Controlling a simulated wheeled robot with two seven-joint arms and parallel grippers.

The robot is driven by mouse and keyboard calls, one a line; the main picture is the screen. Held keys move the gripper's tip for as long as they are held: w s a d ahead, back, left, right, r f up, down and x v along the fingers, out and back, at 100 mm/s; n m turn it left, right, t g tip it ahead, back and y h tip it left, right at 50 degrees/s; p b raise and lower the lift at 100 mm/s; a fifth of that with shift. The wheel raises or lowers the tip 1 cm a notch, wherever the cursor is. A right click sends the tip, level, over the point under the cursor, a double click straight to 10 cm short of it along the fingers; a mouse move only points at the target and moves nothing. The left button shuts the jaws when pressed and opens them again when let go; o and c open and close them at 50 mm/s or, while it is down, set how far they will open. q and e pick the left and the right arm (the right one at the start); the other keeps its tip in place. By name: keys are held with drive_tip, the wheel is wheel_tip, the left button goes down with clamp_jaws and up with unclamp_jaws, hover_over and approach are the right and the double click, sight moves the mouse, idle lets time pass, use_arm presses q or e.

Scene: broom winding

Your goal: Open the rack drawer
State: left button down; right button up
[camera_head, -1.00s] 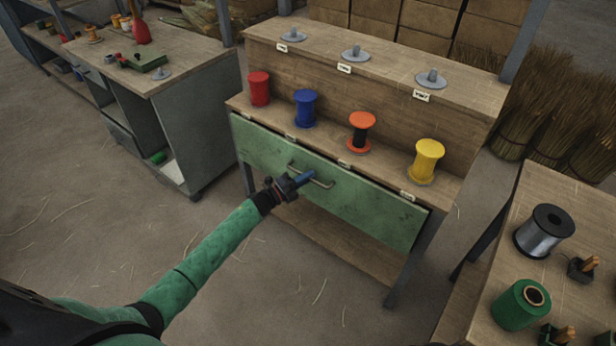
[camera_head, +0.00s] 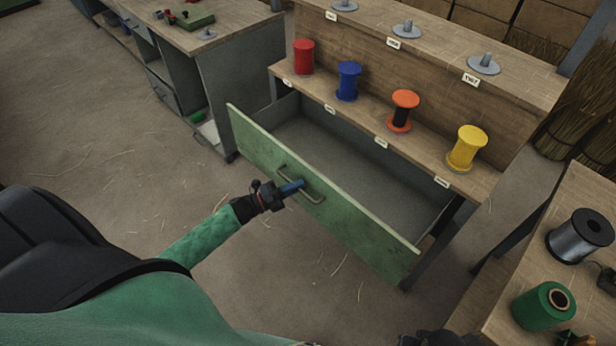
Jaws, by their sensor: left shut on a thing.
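The rack drawer (camera_head: 325,215) has a green front and is pulled well out from under the rack's lower shelf. Its grey inside (camera_head: 345,155) shows and looks empty. A metal bar handle (camera_head: 314,198) sits on the drawer front. My left gripper (camera_head: 291,187) is shut on the handle, in front of the drawer. My right gripper is not clearly seen; a dark part shows at the bottom edge.
Red, blue, orange-and-black and yellow spools (camera_head: 466,149) stand on the rack shelf (camera_head: 360,113) above the drawer. A table at the right holds a grey wire spool (camera_head: 580,237) and a green spool (camera_head: 543,306). A workbench (camera_head: 240,75) stands at the left. The floor before the drawer is clear.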

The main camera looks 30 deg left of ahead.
use_arm(q)
drive_tip(key=shift+s+a, duration=0.2)
drive_tip(key=shift+s, duration=0.35)
drive_tip(key=shift+s+a, duration=0.2)
drive_tip(key=shift+s, duration=0.35)
use_arm(e)
drive_tip(key=shift+a, duration=0.2)
use_arm(q)
drive_tip(key=c, duration=1.8)
unclamp_jaws()
use_arm(e)
drive_tip(key=shift+d, duration=0.25)
